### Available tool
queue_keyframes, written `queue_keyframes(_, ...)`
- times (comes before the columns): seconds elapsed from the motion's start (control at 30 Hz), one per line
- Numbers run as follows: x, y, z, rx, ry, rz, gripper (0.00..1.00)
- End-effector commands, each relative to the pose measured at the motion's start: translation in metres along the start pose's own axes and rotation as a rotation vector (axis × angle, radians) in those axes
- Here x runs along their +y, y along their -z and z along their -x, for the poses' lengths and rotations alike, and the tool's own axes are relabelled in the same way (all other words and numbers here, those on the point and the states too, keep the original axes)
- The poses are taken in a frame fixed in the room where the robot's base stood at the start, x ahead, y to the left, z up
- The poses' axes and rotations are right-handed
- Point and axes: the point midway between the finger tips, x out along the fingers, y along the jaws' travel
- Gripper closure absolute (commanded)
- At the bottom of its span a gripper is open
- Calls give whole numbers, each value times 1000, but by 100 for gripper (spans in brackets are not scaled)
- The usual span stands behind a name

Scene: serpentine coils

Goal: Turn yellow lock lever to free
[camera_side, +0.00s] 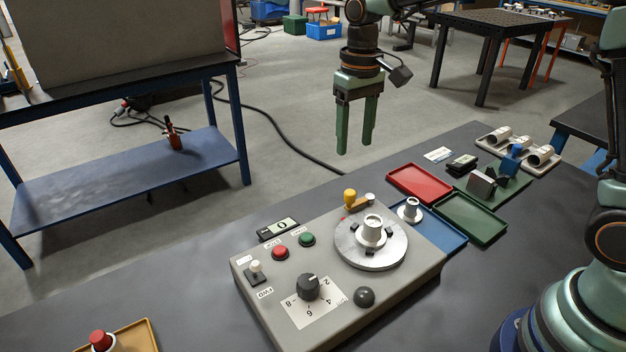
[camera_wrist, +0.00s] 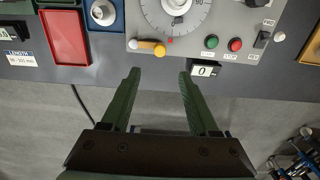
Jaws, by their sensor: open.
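The yellow lock lever (camera_side: 350,196) is at the back edge of the grey control box (camera_side: 265,320), beside the round metal dial plate (camera_side: 370,258). A small red mark is on the box near the knob. My gripper (camera_side: 356,150) is open and empty, high above and behind the box. In the wrist view its two green fingers (camera_wrist: 158,72) point toward the box, with the lever beyond the gap between the tips.
A red tray (camera_side: 419,182), a green tray (camera_side: 470,218) and a blue tray (camera_side: 447,236) lie to the right.

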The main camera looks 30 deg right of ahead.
Motion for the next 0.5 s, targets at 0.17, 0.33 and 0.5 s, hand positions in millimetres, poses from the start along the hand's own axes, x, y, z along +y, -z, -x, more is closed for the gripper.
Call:
queue_keyframes(0.17,0,0,-18,-4,-1,0,39)
queue_keyframes(0.33,0,-1,-50,-6,-1,0,39)
queue_keyframes(0.5,0,-1,-82,-5,-1,0,39)
